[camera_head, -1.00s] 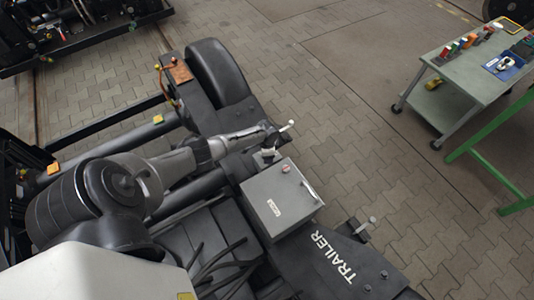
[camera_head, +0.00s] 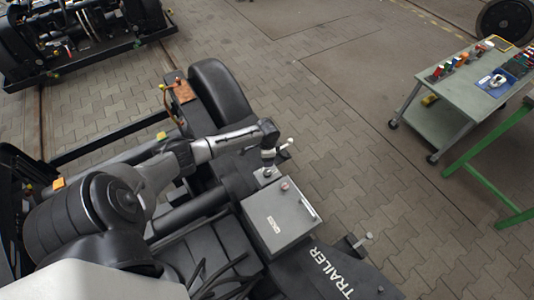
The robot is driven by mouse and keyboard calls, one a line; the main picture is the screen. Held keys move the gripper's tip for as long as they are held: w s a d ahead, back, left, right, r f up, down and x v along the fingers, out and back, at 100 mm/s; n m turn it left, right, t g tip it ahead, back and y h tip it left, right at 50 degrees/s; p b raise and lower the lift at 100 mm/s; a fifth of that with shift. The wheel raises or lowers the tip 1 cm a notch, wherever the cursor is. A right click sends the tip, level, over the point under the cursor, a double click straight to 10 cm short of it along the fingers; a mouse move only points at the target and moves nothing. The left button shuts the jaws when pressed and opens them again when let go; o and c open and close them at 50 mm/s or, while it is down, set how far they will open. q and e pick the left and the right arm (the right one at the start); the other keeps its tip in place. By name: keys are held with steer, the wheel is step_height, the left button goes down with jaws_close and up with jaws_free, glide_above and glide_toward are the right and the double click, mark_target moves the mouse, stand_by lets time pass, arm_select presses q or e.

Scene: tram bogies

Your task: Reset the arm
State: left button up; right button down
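My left arm reaches in from the left over the black bogie frame (camera_head: 330,268) marked TRAILER. Its wrist is bent at a dark joint, and the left gripper (camera_head: 267,171) points down just above the far corner of a grey box (camera_head: 281,217). The fingers are too small to tell open from shut, and I cannot tell whether they touch anything. A small lever with a pale knob (camera_head: 288,142) sticks out just right of the wrist. My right gripper is out of view.
A black wheel (camera_head: 220,90) and a copper-coloured plate (camera_head: 181,91) lie beyond the arm. A grey trolley (camera_head: 462,92) with small coloured items stands at the right, by a green frame (camera_head: 490,190). Another bogie (camera_head: 85,45) is at upper left. Paved floor between is clear.

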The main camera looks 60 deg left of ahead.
arm_select(q)
steer(key=shift+r, duration=0.3)
stand_by(0.5)
